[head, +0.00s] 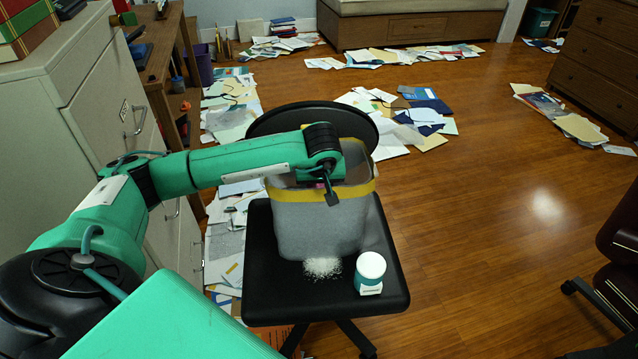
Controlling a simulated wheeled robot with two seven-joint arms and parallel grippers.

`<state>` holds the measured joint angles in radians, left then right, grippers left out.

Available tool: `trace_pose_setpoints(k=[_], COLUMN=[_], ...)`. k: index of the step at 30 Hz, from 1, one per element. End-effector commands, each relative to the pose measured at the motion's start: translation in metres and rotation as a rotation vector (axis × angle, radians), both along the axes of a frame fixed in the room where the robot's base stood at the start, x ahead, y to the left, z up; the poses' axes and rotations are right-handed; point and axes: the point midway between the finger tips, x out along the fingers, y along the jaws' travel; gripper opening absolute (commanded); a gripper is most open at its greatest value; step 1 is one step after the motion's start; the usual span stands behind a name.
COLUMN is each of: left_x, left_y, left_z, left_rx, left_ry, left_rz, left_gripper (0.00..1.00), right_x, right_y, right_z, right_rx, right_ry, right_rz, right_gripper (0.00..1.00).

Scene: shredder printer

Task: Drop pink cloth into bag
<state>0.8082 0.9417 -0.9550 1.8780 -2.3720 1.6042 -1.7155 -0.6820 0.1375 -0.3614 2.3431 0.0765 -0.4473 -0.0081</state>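A grey, translucent bag (318,228) with a yellow band around its top stands upright on the seat of a black office chair. My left arm reaches in from the left, and my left gripper (331,194) points down over the bag's opening, close to the yellow band. A small bit of pink shows beside the gripper, perhaps the pink cloth; most of it is hidden by the gripper and wrist. I cannot tell whether the fingers are open or shut. The inside of the bag is mostly hidden. My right gripper is not in view.
The black chair seat (262,262) also holds a white and teal jar (370,270) and a pile of white shreds (322,267). Papers (405,122) litter the floor behind. Cabinets stand left; a dark red chair (620,235) stands right. The wooden floor between is clear.

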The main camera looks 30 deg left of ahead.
Motion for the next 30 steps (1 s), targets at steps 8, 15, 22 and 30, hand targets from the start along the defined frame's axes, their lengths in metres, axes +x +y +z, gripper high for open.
trace_pose_setpoints(k=[8, 15, 22, 30], left_x=[0.0, 0.0, 0.0, 0.0], left_y=[0.0, 0.0, 0.0, 0.0], left_z=[-0.004, -0.011, -0.018, -0.026], left_rx=[0.0, 0.0, 0.001, 0.001], left_ry=[0.0, 0.0, 0.001, 0.001], left_rz=[0.0, 0.0, 0.0, 0.0], left_gripper=[0.4, 0.4, 0.4, 0.4], right_x=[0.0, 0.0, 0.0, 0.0], right_y=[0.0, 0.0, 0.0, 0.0], right_z=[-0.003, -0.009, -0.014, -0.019], right_rx=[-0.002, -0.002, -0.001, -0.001], right_ry=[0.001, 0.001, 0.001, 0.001], right_rz=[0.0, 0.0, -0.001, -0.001], right_gripper=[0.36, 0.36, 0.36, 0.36])
